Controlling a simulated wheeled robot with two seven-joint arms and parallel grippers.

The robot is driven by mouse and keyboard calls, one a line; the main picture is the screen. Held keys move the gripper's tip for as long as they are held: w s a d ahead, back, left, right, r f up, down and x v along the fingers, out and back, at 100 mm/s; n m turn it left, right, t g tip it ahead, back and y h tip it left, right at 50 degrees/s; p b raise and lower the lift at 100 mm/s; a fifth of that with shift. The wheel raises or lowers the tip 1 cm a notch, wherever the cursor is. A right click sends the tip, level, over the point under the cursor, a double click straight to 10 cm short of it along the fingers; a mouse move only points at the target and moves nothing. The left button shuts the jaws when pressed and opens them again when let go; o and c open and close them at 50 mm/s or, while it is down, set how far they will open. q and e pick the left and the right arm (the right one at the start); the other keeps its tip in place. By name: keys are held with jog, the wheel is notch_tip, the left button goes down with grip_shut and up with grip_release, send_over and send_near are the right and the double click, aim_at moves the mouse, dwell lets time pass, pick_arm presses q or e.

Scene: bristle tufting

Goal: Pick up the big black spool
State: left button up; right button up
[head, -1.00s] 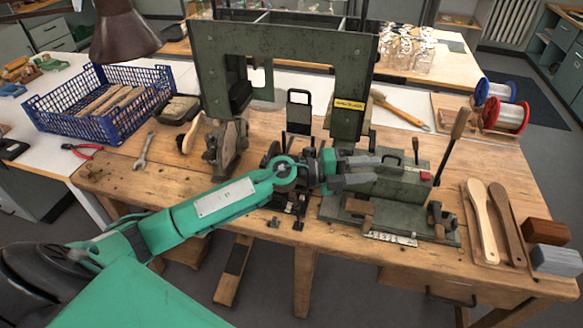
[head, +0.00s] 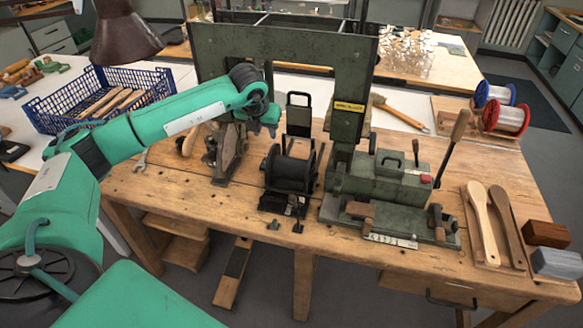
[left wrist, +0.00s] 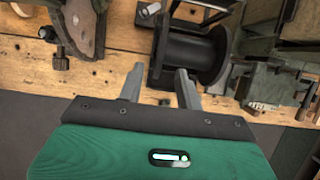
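The big black spool (head: 291,172) sits on a black stand on the wooden bench, left of the green-grey machine. In the left wrist view the spool (left wrist: 192,55) lies just beyond the fingertips, its dark drum between two round flanges. My left gripper (head: 264,131) is above and a little left of the spool, pointing down. In the left wrist view its two grey fingers (left wrist: 160,78) are apart with nothing between them. They do not appear to hold the spool. My right gripper is not in view.
The tall green machine frame (head: 350,85) stands right behind the spool. A levered machine (head: 385,185) is close on its right, and a grey upright tool (head: 228,155) on its left. A blue crate (head: 65,118) is at the far left. The bench front edge is near.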

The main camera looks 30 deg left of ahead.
pick_arm(q)
send_over(272, 148)
jog(key=s, duration=0.3)
jog(key=f, duration=0.2)
jog(key=f+p, duration=0.1)
jog(key=f, duration=0.1)
jog(key=shift+w+d+f, duration=0.1)
jog(key=shift+w+f, duration=0.1)
jog(key=shift+f, duration=0.15)
jog(key=shift+w+f+p, duration=0.25)
jog(key=shift+f+p, duration=0.2)
jog(key=shift+f, duration=0.05)
jog(key=p+x, duration=0.1)
jog(key=x, duration=0.2)
jog(key=shift+w+d+f, duration=0.1)
jog(key=shift+w+f, duration=0.1)
jog(key=shift+w+f+p, duration=0.1)
jog(key=shift+f+p, duration=0.2)
jog(key=shift+f, duration=0.1)
grip_shut()
jog(key=shift+w+r, duration=0.1)
jog(key=shift+r, duration=0.05)
